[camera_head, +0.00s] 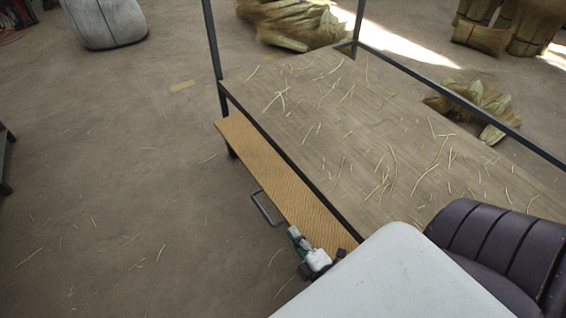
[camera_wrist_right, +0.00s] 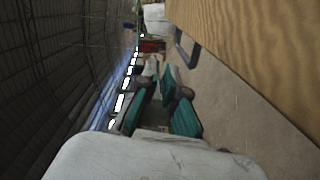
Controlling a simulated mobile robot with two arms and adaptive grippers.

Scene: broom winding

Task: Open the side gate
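The side gate (camera_head: 275,180) is a long light-brown wooden panel along the near left side of the table, just below the level of its top. It fills the upper right of the right wrist view (camera_wrist_right: 250,40). A dark bar handle (camera_head: 262,210) stands out from its outer face; the handle also shows in the right wrist view (camera_wrist_right: 186,50). My right gripper (camera_head: 294,232) is beside the panel, to the lower right of the handle and apart from it. Its teal fingers (camera_wrist_right: 160,74) are spread, with nothing between them. My left gripper is out of view.
The table (camera_head: 330,130) has dark metal posts and scattered straw on its top. Straw bundles (camera_head: 290,22) lie beyond it. A pale wrapped bale (camera_head: 105,22) stands at the upper left. The floor left of the gate is mostly clear.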

